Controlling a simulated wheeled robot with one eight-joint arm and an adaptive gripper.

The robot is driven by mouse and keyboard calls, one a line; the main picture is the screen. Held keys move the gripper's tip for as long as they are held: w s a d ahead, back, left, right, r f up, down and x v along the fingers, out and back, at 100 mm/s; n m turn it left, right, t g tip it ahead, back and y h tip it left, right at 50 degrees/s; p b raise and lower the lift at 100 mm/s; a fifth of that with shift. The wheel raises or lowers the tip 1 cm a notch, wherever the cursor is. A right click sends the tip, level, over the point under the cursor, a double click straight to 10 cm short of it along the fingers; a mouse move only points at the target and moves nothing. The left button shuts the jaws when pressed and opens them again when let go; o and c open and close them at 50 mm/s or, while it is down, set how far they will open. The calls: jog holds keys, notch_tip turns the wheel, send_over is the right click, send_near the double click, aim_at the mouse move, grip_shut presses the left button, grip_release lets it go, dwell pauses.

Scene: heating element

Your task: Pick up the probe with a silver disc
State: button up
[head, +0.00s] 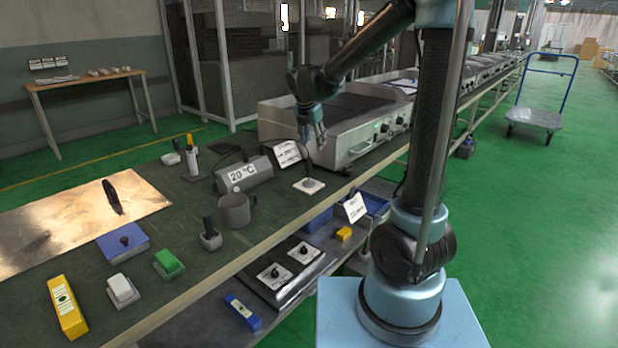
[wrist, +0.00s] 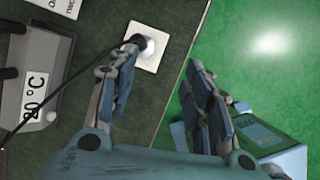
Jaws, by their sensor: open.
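The probe (wrist: 137,41) shows in the wrist view as a dark tip on a black cable, lying at a silver disc on a square white plate (wrist: 152,62). In the head view the silver disc (head: 309,182) sits on the same plate near the bench's front edge. My gripper (head: 315,141) hangs open and empty above the plate in the head view. In the wrist view my gripper (wrist: 160,65) has its fingers spread, with the left finger's tip close to the probe in the picture. The exact height gap cannot be told.
A grey thermometer box (head: 244,174) reading 20 °C stands left of the plate, with a black cable. A large grey appliance (head: 345,125) stands behind. Green floor (wrist: 265,60) lies beyond the bench edge.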

aim_at(309, 159)
jog(key=w+f, duration=0.2)
jog(key=f, duration=0.1)
jog(key=w+a+f+n, duration=0.1)
jog(key=f, duration=0.3)
jog(key=w+f+n, duration=0.1)
jog(key=w+f, duration=0.1)
jog(key=f, duration=0.2)
jog(key=shift+w+a, duration=0.25)
jog(key=shift+w, duration=0.1)
jog(key=shift+a+x, duration=0.15)
jog(key=shift+x, duration=1)
jog(key=shift+a+x, duration=0.15)
jog(key=shift+x, duration=1.9)
jog(key=shift+s, duration=0.2)
jog(key=shift+c, duration=0.2)
grip_shut()
